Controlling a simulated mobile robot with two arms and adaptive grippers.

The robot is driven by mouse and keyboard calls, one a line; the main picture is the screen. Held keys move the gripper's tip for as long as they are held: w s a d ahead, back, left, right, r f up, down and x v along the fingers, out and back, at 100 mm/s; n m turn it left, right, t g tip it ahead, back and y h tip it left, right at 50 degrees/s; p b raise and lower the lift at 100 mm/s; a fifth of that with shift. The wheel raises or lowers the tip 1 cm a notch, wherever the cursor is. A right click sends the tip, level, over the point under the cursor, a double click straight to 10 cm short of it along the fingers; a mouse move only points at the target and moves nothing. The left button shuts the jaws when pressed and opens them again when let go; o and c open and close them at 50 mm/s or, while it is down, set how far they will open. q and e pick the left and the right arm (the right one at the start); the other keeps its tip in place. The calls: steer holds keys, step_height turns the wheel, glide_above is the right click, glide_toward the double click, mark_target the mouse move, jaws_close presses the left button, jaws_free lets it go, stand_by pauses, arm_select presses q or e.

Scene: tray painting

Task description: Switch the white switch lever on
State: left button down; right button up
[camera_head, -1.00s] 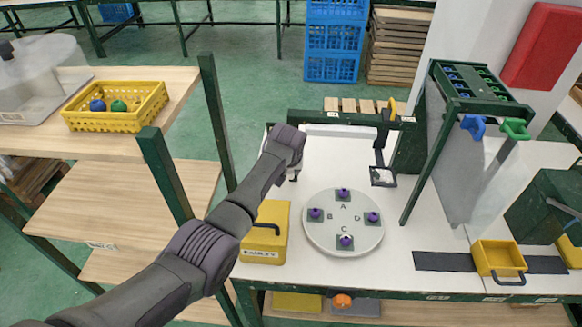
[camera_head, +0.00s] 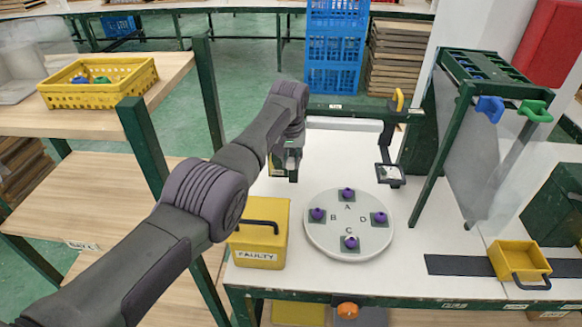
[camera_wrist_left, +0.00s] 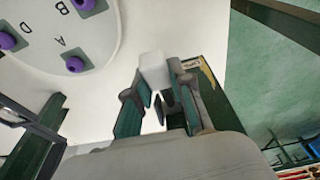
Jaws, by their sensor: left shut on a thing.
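My left gripper (camera_head: 287,168) is at the back left of the white worktable, past the yellow box. In the left wrist view its fingers (camera_wrist_left: 157,92) are shut on a white block-shaped piece, which looks like the white switch lever (camera_wrist_left: 153,68). The lever's base is hidden behind the fingers, so I cannot tell its position. In the head view my gripper and arm hide the lever. My right gripper is not in view.
A round disc (camera_head: 325,240) with several purple-knobbed pads is right of my gripper. A yellow box (camera_head: 262,250) marked FAULTY is in front. A dark bracket (camera_head: 388,150) stands behind the disc. A green frame (camera_head: 440,150) with blue and green levers stands to the right.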

mark_target(291, 162)
arm_select(q)
steer(key=shift+b, duration=0.3)
steer(key=shift+r, duration=0.1)
steer(key=c, duration=1)
jaws_free()
step_height(291, 162, up, 12)
steer(key=s, duration=0.2)
